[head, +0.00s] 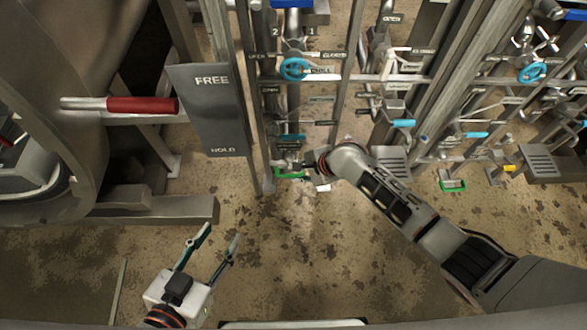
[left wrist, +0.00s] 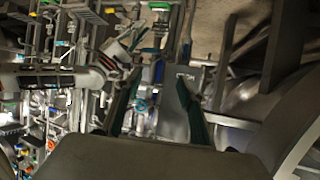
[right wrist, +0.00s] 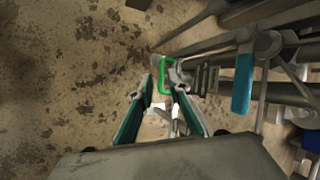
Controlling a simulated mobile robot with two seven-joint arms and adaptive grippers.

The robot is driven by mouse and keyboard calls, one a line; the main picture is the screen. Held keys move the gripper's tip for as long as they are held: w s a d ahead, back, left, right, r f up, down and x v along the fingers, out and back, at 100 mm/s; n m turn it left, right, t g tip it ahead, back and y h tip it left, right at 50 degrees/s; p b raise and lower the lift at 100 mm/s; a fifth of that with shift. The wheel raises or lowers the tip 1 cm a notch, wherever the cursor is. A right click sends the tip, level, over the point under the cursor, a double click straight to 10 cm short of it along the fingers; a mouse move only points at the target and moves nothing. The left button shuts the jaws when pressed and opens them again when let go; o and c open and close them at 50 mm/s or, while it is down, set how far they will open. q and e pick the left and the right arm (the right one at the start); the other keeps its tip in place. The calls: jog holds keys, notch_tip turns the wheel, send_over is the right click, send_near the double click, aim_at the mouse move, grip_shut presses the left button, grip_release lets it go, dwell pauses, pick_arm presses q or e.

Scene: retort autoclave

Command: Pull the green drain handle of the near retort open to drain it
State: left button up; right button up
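The green drain handle (head: 291,174) sits low at the foot of the pipework beside the near retort. It is a small U-shaped loop. My right gripper (head: 309,166) is right beside it, reached by my arm from the lower right. In the right wrist view the green handle (right wrist: 165,85) shows at the fingertips, in line with the gap of my right gripper (right wrist: 160,80). Its fingers are apart; I cannot tell whether either touches the handle. My left gripper (head: 218,238) is open and empty over the floor at the lower left, also open in its wrist view (left wrist: 160,85).
The retort's red lever (head: 142,105) and the FREE/HOLD plate (head: 211,115) stand left of the pipework. A blue handwheel (head: 294,69) is above the drain. Another green handle (head: 453,185) is further right. Floor (head: 290,260) in front is clear.

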aim_at(292, 175)
pick_arm(q)
jog(key=s+d+f+n+h+b, duration=0.1)
jog(key=s+d+f+n+b, duration=0.1)
jog(key=d+n+b, duration=0.3)
jog(key=d+b, duration=0.1)
jog(key=b, duration=0.2)
jog(key=shift+f, duration=0.25)
pick_arm(e)
jog(key=w+f+m, duration=0.1)
jog(key=w+f, duration=0.1)
jog(key=f, duration=0.1)
jog(key=w+f+m+g, duration=0.1)
jog(key=w+f, duration=0.1)
jog(key=f, duration=0.2)
jog(key=w+a+f+m+h, duration=0.1)
jog(key=f+m, duration=0.1)
jog(key=f, duration=0.2)
jog(key=shift+w+f+g, duration=0.2)
jog(key=shift+w+g, duration=0.2)
pick_arm(q)
jog(key=shift+d, duration=0.1)
